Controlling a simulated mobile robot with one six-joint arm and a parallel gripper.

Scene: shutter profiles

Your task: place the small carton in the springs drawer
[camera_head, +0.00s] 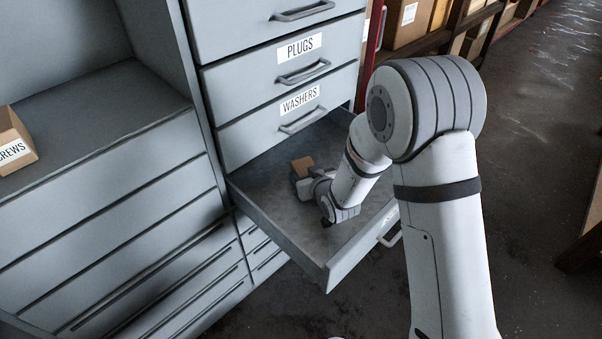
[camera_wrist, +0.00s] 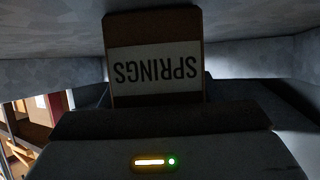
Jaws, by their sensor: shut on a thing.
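The small carton (camera_head: 302,166) is brown cardboard and sits at the far end of my gripper, inside the outline of the open drawer. In the wrist view the carton (camera_wrist: 154,30) shows a white label reading SPRINGS, upside down. My gripper (camera_head: 303,178) is shut on the carton; its fingertips are mostly hidden by my wrist. The open drawer (camera_head: 258,207) is grey, below the WASHERS drawer, and looks otherwise empty. I cannot tell whether the carton touches the drawer floor.
The PLUGS drawer (camera_head: 270,64) and WASHERS drawer (camera_head: 262,124) above are shut. A carton labelled SCREWS (camera_head: 14,146) stands on the cabinet ledge at left. Shelves with boxes (camera_head: 408,22) stand behind at right. The floor at right is clear.

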